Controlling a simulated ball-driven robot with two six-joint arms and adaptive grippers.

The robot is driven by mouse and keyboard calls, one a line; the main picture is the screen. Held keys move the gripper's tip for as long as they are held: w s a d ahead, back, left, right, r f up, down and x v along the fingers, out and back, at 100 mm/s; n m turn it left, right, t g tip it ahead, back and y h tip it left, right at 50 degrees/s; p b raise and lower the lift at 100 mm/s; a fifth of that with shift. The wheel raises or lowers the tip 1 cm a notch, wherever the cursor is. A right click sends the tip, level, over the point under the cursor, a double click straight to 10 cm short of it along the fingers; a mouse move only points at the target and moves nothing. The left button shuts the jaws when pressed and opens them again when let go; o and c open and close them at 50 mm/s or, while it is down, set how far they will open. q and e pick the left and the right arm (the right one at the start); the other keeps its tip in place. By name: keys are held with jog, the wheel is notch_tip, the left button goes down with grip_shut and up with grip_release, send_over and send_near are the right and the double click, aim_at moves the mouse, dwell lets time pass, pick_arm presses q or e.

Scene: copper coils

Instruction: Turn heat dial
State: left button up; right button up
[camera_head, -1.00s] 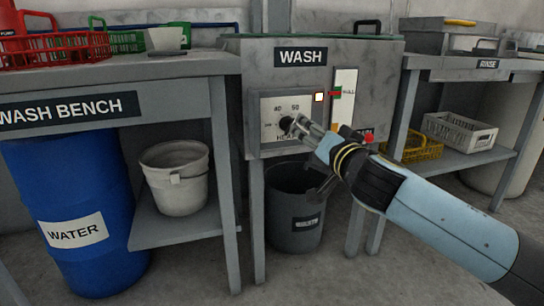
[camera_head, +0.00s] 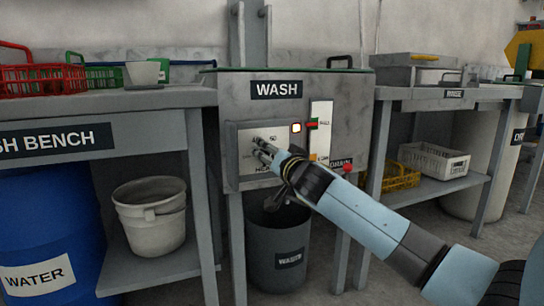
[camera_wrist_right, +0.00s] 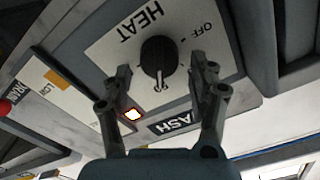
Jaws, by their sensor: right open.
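The heat dial (camera_wrist_right: 158,56) is a round black knob on a pale plate marked HEAT and OFF in the right wrist view. The plate (camera_head: 245,138) is on the front of the grey WASH tank (camera_head: 228,100) in the head view, where my gripper covers part of it. My right gripper (camera_head: 261,149) points at the plate. In the right wrist view its two fingers (camera_wrist_right: 162,82) are spread apart on either side of the dial, with nothing seen clamped between them. Whether they touch the dial I cannot tell. My left gripper is out of view.
A lit square lamp (camera_head: 296,128) and a level strip (camera_head: 320,130) are right of the dial. A red knob (camera_head: 347,168) is by the DRAIN label. A grey waste bin (camera_head: 277,245) stands below the tank. The wash bench (camera_head: 100,100) is left, the rinse bench (camera_head: 425,93) right.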

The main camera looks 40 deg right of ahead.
jog(key=c, duration=1.1)
jog(key=shift+c, duration=0.2)
